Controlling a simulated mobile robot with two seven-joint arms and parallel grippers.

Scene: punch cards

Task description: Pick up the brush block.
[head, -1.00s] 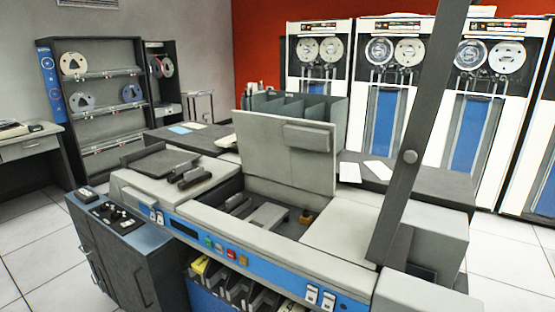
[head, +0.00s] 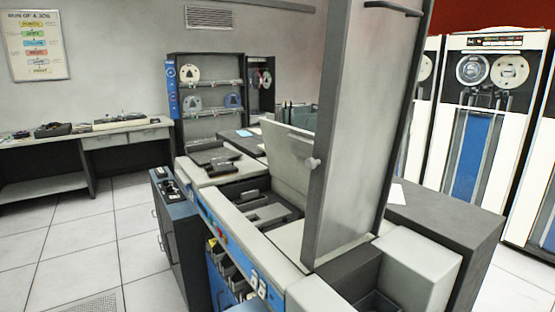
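I cannot pick out the brush block for certain. The card machine (head: 243,228) stands in the middle with its rear lid (head: 289,146) raised. Its open bay (head: 287,219) holds grey and dark parts, too small to name surely. Dark parts (head: 215,158) also lie on the machine's left top. A tall raised grey panel (head: 355,140) at the right end hides the bay's right side. Neither of my grippers is in view.
A dark cabinet (head: 181,238) stands against the machine's left front. A desk (head: 118,140) with small items is at the far left, tape racks (head: 207,100) behind, tape drives (head: 490,130) at the right. The tiled floor (head: 80,240) at the left is clear.

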